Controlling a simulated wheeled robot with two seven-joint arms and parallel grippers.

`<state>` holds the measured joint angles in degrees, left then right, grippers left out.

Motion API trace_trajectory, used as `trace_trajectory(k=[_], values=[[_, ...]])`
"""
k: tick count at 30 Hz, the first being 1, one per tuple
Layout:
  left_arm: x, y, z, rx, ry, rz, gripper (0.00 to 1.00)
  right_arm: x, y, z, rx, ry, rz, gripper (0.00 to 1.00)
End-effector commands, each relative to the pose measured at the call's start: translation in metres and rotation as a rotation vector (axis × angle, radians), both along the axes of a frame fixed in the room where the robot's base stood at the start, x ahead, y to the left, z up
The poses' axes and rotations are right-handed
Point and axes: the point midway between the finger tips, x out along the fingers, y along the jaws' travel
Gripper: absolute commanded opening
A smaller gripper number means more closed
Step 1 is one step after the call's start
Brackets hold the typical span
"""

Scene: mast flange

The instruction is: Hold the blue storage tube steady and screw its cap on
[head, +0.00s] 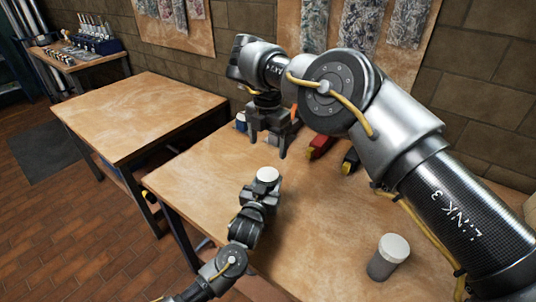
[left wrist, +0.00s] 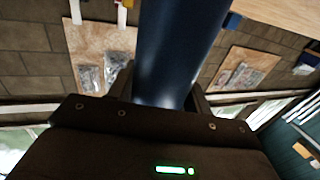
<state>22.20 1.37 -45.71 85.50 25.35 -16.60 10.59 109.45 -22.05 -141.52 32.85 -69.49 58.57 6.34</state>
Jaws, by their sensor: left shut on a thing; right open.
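The blue storage tube (left wrist: 175,55) fills the middle of the left wrist view, dark blue and running up out of the picture. My left gripper (head: 262,192) is shut on it above the table. In the head view the tube body is mostly hidden by the gripper. A round white cap (head: 267,174) shows on top of it; I cannot tell whether it is loose or threaded on. My right gripper (head: 268,144) is open and points down, behind and above the white cap, apart from it. No object shows between its fingers.
A grey jar with a white lid (head: 384,262) stands at the front right of the wooden table (head: 190,183). A small blue, white-topped container (head: 241,121) is partly hidden behind my right gripper. Red (head: 320,146) and dark (head: 350,161) tools lie near the wall. Another table (head: 140,105) stands left.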

Motion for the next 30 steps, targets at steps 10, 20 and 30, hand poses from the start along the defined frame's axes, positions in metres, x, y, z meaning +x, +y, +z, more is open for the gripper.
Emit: trace_trajectory(k=[10, 20, 30], values=[[0.0000, 0.0000, 0.0004, 0.000, -0.001, 0.000, 0.00, -0.0005, 0.0000, 0.0093, -0.001, 0.001, 0.000, 0.84], [0.0000, -0.0001, 0.0004, 0.000, -0.001, 0.000, 0.75, -0.0003, 0.0000, 0.0091, -0.001, 0.001, 0.000, 0.84], [-0.0077, 0.0025, -0.0013, -0.001, 0.000, 0.000, 0.75, -0.0002, -0.0001, 0.0079, -0.001, 0.001, 0.000, 0.84]])
